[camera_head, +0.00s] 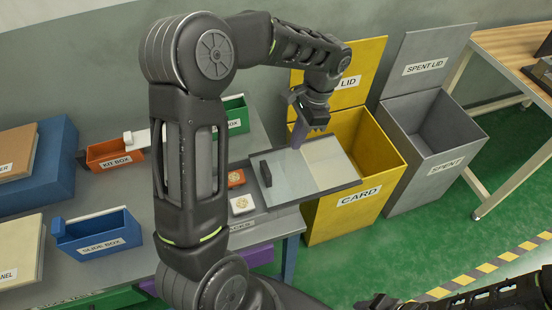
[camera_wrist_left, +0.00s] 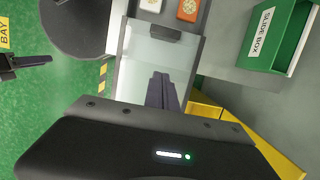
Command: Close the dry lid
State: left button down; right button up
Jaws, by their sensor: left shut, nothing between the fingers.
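A flat dark-framed tray (camera_head: 352,184) juts from the bench's right side. A pale, glassy panel, which looks like the dry lid (camera_head: 285,178), covers its left part; a cream surface shows to the right. A black block handle (camera_head: 265,173) stands at the panel's left end, and shows in the left wrist view (camera_wrist_left: 165,33). No label on it is readable. My left gripper (camera_head: 298,138) is shut and empty, pointing down over the tray's far side, right of the handle. Its fingers (camera_wrist_left: 162,92) show over the panel; contact cannot be told. My right gripper (camera_wrist_left: 22,64) shows only partly.
The yellow CARD bin (camera_head: 360,197) and grey SPENT bin (camera_head: 437,165) stand open at the right. Orange and white small boxes (camera_head: 239,204) sit beside the tray. A blue slide box (camera_head: 98,235) and an orange box (camera_head: 110,157) are on the bench.

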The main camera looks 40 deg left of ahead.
pick_arm(q)
jog(key=p, duration=0.1)
send_near(275, 176)
jog(key=shift+w+d+f, duration=0.3)
jog(key=shift+w+f, duration=0.05)
jog(key=shift+f, duration=0.25)
jog(key=shift+w+d+f, duration=0.25)
jog(key=shift+w+f, duration=0.15)
jog(key=shift+f, duration=0.2)
jog(key=s+a, duration=0.1)
jog(key=s+a+p, duration=0.1)
jog(key=shift+s, duration=0.35)
jog(key=shift+s+a+f, duration=0.1)
jog(key=shift+s+a, duration=0.05)
jog(key=shift+s, duration=0.1)
pick_arm(e)
notch_tip(275, 176, up, 2)
jog(key=shift+s+d+r, duration=0.1)
